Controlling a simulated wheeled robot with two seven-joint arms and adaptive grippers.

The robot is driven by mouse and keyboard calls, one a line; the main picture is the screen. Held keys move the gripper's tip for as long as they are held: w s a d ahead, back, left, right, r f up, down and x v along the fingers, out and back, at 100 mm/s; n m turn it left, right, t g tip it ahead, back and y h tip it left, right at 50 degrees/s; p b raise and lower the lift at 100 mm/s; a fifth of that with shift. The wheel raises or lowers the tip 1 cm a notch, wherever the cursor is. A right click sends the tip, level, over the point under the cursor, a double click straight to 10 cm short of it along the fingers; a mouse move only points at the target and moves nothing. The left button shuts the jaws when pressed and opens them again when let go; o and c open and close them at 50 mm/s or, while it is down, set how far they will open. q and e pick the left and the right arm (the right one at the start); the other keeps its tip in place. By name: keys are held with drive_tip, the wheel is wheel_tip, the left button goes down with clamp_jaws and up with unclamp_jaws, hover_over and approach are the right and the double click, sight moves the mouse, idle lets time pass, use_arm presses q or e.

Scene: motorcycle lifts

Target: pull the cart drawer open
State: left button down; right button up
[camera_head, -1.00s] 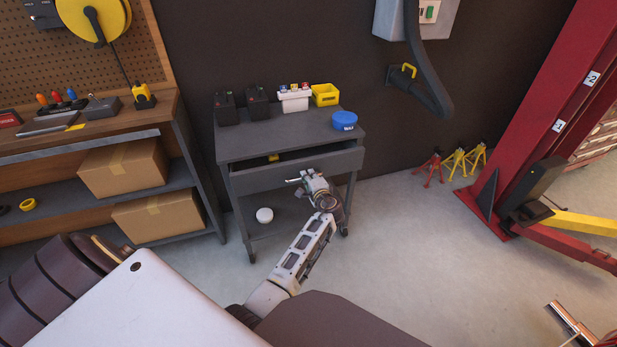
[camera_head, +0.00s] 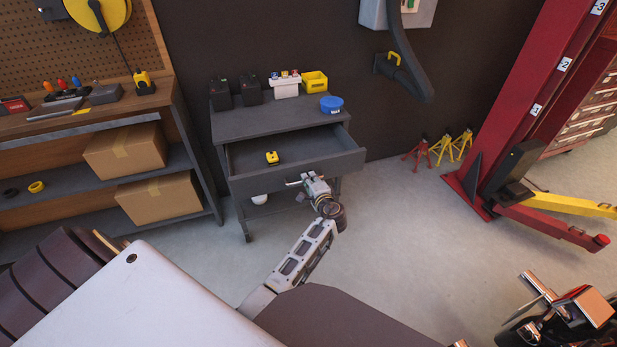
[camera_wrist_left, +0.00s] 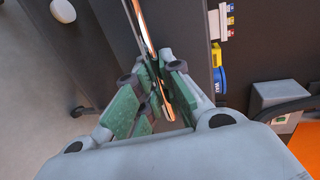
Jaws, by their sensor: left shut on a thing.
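The grey cart (camera_head: 275,122) stands against the dark wall, left of centre in the head view. Its drawer (camera_head: 310,171) is pulled well out and shows its inside, where a small yellow item (camera_head: 271,157) lies. My left gripper (camera_head: 301,184) is at the drawer front, shut on the drawer handle (camera_head: 292,184). In the left wrist view the green-padded fingers (camera_wrist_left: 155,92) close around the shiny handle bar (camera_wrist_left: 148,42). The fingers partly hide the handle.
On the cart top are dark boxes (camera_head: 250,92), a white battery-like box (camera_head: 285,84), a yellow bin (camera_head: 314,82) and a blue round container (camera_head: 331,104). A workbench (camera_head: 85,125) stands at left, a red lift post (camera_head: 520,100) at right. The floor before the cart is clear.

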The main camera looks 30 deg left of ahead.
idle(0.3)
use_arm(q)
drive_tip(key=c, duration=1.8)
unclamp_jaws()
